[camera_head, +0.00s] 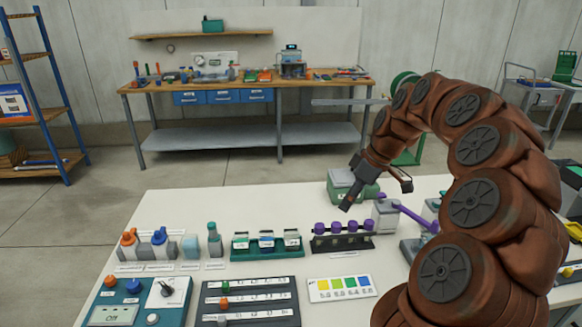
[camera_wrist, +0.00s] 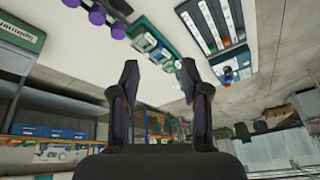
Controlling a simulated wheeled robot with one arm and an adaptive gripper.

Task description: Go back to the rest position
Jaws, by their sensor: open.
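My gripper (camera_head: 377,195) hangs over the far right part of the white table (camera_head: 200,215) in the head view, above the purple-capped vials and beside a green and grey box (camera_head: 343,185). Its two fingers are spread apart with nothing between them. In the wrist view, my gripper (camera_wrist: 160,75) also shows both dark fingers apart and empty. My arm arches in from the right side of the head view and hides part of the table there.
A black rack with purple-capped vials (camera_head: 342,236), a green rack (camera_head: 266,245), a colour chart (camera_head: 341,288), a slotted tray (camera_head: 250,300) and a blue control box (camera_head: 135,302) stand on the table. A workbench (camera_head: 250,86) is behind, across open floor (camera_head: 90,225).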

